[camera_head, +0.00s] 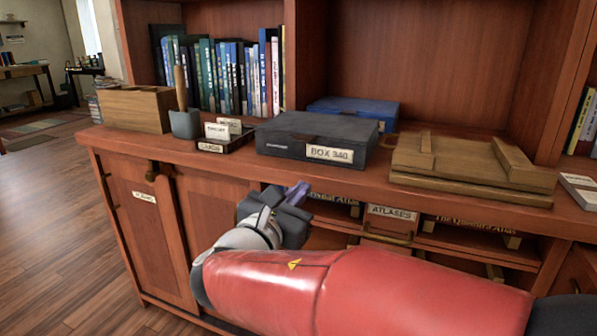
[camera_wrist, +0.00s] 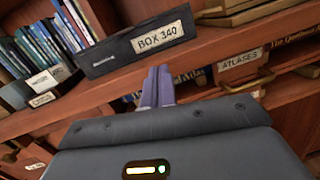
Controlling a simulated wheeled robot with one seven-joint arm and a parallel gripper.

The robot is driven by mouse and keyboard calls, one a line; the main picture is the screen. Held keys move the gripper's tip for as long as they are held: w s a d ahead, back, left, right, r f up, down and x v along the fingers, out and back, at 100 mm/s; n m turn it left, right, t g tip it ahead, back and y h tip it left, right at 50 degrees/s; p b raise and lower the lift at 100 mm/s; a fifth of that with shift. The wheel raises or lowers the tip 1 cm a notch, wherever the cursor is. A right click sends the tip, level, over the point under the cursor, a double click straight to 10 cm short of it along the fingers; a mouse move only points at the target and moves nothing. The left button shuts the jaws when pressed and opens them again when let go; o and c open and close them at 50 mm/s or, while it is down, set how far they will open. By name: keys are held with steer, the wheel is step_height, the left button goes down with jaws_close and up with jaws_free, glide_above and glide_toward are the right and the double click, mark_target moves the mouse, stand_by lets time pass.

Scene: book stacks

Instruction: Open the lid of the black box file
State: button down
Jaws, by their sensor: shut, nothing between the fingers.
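The black box file (camera_head: 310,137) lies flat on the wooden counter with its lid down. Its front face carries a "BOX 340" label, which also shows on the box file in the wrist view (camera_wrist: 118,54). My gripper (camera_head: 299,190) is in front of the counter edge, below and apart from the box file. Its two purple fingers are together in the wrist view (camera_wrist: 158,86), with nothing between them. They point toward the counter edge just below the box's front.
A small card tray (camera_head: 222,142) stands left of the box file. A wooden board (camera_head: 470,165) lies to its right and a blue box (camera_head: 355,110) behind it. Books (camera_head: 225,75) stand at the back left. Below the counter are shelves with a drawer labelled "ATLASES" (camera_head: 390,222).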

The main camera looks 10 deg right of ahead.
mark_target(298, 171)
steer(key=w+r+n+t, duration=0.1)
steer(key=w, duration=0.2)
steer(key=w+d+r+n+t, duration=0.1)
steer(key=w, duration=0.2)
steer(key=w+d+r+n, duration=0.1)
steer(key=w, duration=0.2)
steer(key=shift+r+t+y, duration=0.35)
steer(key=shift+t+y, duration=0.05)
steer(key=shift+s+p, duration=0.1)
steer(key=shift+p, duration=0.2)
